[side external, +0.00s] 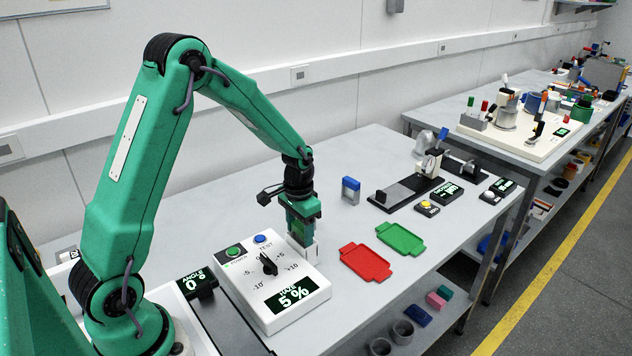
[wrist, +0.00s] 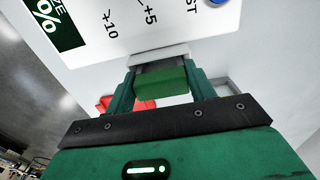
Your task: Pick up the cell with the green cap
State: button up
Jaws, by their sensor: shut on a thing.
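The cell with the green cap (wrist: 160,82) is between the fingers of my gripper (wrist: 158,92) in the wrist view. The gripper is shut on it. A dark part of the cell shows just past the cap; its far end is hidden. In the side external view my gripper (side external: 304,226) points down beside the right back edge of the white tester (side external: 285,322), and its fingers largely hide the cell. I cannot tell whether the cell touches the tester or the table. A cell with a blue cap (side external: 351,184) stands upright on the table behind, to the right.
A red tray (side external: 366,263) and a green tray (side external: 400,238) lie flat to the right of my gripper. The tester has a knob (side external: 269,263), buttons and a display reading 5 %. A black fixture (side external: 405,190) stands farther back. Bare table lies between the blue-capped cell and the trays.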

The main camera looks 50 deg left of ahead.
jog(key=shift+r, duration=0.45)
notch_tip(320, 180, up, 3)
jog(key=shift+r, duration=0.1)
jog(key=s+d+r, duration=0.3)
jog(key=d+r, duration=0.4)
jog(key=d, duration=0.4)
jog(key=shift+s, duration=0.4)
jog(key=shift+w, duration=0.15)
jog(key=w+d+f, duration=0.1)
jog(key=w+d, duration=0.4)
jog(key=w, duration=0.6)
jog(key=w+d+f, duration=0.1)
jog(key=w+d, duration=0.4)
jog(key=w, duration=0.6)
jog(key=shift+w+d+f, duration=0.15)
jog(key=shift+w+f, duration=0.05)
jog(key=shift+w, duration=0.1)
